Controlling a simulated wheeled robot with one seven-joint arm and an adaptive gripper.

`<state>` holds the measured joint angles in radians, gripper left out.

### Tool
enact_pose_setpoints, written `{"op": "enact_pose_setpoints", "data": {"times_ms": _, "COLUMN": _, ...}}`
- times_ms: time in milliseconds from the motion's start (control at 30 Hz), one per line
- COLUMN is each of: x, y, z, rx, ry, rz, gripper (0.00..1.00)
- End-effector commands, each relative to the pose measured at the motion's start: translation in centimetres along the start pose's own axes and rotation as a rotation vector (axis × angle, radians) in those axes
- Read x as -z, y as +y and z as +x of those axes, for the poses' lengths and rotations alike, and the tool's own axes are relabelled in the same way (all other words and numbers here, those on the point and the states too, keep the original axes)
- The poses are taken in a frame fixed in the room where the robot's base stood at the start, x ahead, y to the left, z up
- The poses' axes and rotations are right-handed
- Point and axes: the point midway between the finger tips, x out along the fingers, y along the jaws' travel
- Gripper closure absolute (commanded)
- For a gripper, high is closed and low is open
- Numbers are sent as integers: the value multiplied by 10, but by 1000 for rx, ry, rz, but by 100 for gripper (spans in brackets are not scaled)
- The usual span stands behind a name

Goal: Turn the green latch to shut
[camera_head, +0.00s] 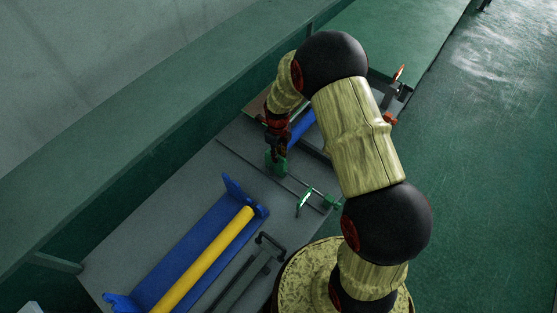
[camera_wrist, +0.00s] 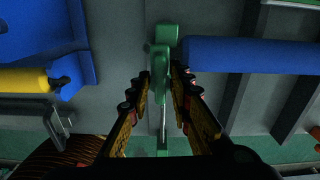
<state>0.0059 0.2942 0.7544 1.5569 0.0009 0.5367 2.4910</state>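A green latch part (camera_wrist: 163,58) shows in the wrist view at the top middle, with a thin metal rod running from it toward the bottom. In the head view a green block (camera_head: 276,163) sits right below my gripper (camera_head: 278,146), and a green lever (camera_head: 304,201) stands to its lower right by the rod. My gripper (camera_wrist: 161,76) points down with its two fingers apart, one on each side of the green part in the wrist view. Whether the fingers touch it I cannot tell. The gripper partly hides the latch in the head view.
A blue cradle (camera_head: 196,245) with a yellow roller (camera_head: 207,258) lies at the lower left of the grey bench. A blue roller (camera_wrist: 245,55) is close on the right in the wrist view. A dark handle (camera_head: 270,240) stands near the bench's front edge. Green floor is open at the right.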

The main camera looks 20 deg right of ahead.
Motion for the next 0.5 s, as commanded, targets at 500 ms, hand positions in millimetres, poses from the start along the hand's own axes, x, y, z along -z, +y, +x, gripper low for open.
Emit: {"op": "enact_pose_setpoints", "data": {"times_ms": 500, "x": 0, "y": 0, "z": -6, "rx": 1, "ry": -1, "rz": -3, "gripper": 70}}
